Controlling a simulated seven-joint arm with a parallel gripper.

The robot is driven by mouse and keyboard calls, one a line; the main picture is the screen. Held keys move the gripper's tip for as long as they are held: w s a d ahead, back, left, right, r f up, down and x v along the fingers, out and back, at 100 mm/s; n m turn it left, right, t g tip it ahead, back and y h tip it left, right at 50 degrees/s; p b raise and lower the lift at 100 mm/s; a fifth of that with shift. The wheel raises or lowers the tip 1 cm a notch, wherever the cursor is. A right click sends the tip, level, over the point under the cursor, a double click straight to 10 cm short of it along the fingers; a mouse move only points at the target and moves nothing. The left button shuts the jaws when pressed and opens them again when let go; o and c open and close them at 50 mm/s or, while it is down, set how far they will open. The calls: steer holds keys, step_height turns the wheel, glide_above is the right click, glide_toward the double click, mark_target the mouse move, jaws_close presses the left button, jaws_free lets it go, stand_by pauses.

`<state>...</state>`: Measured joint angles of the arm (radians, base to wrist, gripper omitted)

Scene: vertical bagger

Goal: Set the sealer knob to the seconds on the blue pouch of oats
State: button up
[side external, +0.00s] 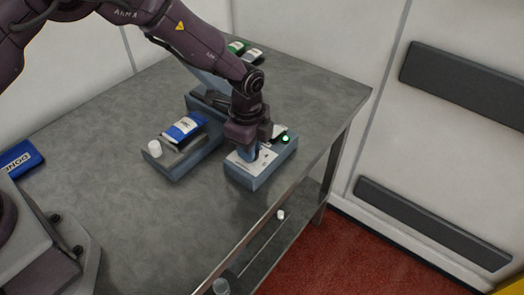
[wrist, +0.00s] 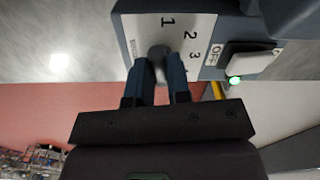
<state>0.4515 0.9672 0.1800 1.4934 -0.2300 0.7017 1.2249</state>
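The sealer box (side external: 262,172) is a blue-grey unit near the table's right edge. In the wrist view its white dial plate (wrist: 205,28) shows 1, 2, 3 and a partly hidden 4. The grey sealer knob (wrist: 158,51) sits between the tips of my gripper (wrist: 159,62), which looks shut on it. The knob's pointer is not clear. My gripper also shows over the box in the side external view (side external: 250,150). The blue pouch (side external: 184,127) with a white label lies on the bagger's tray; its print is too small to read.
A green light (side external: 285,139) is lit beside a white rocker switch (wrist: 250,60) marked OFF. A white knob (side external: 155,148) stands on the bagger base (side external: 182,170). A green pouch (side external: 236,46) lies at the back. A blue DONE mat (side external: 20,158) is at left. The front table is clear.

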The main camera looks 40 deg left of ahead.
jaws_close()
steer(key=n, duration=0.4)
steer(key=shift+n, duration=0.4)
steer(key=n, duration=1.3)
steer(key=shift+r+n, duration=0.1)
steer(key=shift+n, duration=0.3)
steer(key=n, duration=0.6)
